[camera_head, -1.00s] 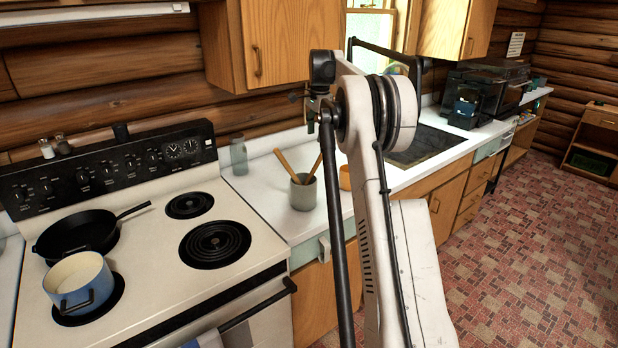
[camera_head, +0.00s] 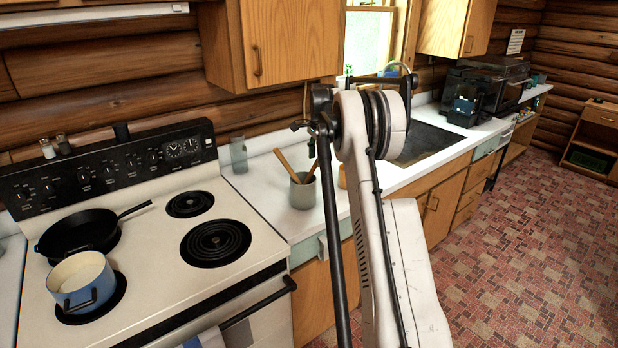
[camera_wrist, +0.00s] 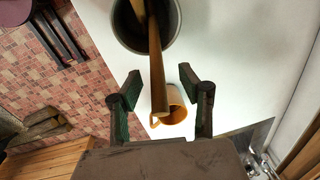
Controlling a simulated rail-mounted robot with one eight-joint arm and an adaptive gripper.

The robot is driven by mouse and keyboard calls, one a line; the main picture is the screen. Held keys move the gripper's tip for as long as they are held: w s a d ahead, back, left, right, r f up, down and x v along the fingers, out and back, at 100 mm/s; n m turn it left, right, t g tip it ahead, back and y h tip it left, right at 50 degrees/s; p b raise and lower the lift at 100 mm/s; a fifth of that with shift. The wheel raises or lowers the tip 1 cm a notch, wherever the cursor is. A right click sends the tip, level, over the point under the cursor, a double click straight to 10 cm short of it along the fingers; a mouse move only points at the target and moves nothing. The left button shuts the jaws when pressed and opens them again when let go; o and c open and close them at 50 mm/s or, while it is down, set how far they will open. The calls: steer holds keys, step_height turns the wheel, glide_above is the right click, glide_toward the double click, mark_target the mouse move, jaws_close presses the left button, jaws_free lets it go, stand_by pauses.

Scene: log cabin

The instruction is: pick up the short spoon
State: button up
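Two wooden utensil handles stand in a grey-green crock (camera_head: 302,193) on the counter right of the stove. One handle (camera_head: 284,163) leans left and the other (camera_head: 313,168) leans right; their heads are hidden, so I cannot tell which is the short spoon. In the wrist view, one wooden handle (camera_wrist: 157,70) rises from the crock (camera_wrist: 126,30) toward the camera, between my gripper's two fingers (camera_wrist: 160,79). The fingers are open, with gaps on both sides of the handle. In the head view my gripper (camera_head: 301,125) is small and above the crock.
An orange mug (camera_wrist: 174,104) stands beside the crock; my arm partly hides it in the head view. A clear glass jar (camera_head: 239,156) stands behind to the left. The stove (camera_head: 150,225) holds a black pan (camera_head: 80,232) and a blue pot (camera_head: 82,281). A sink (camera_head: 425,145) lies right.

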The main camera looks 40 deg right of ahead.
mark_target(315, 166)
steer(key=f, duration=0.3)
steer(key=shift+w+a+f+p, duration=0.1)
steer(key=shift+a+f+p, duration=0.05)
steer(key=shift+a+p, duration=0.25)
steer(key=shift+d+f, duration=0.1)
steer(key=shift+f, duration=0.35)
jaws_close()
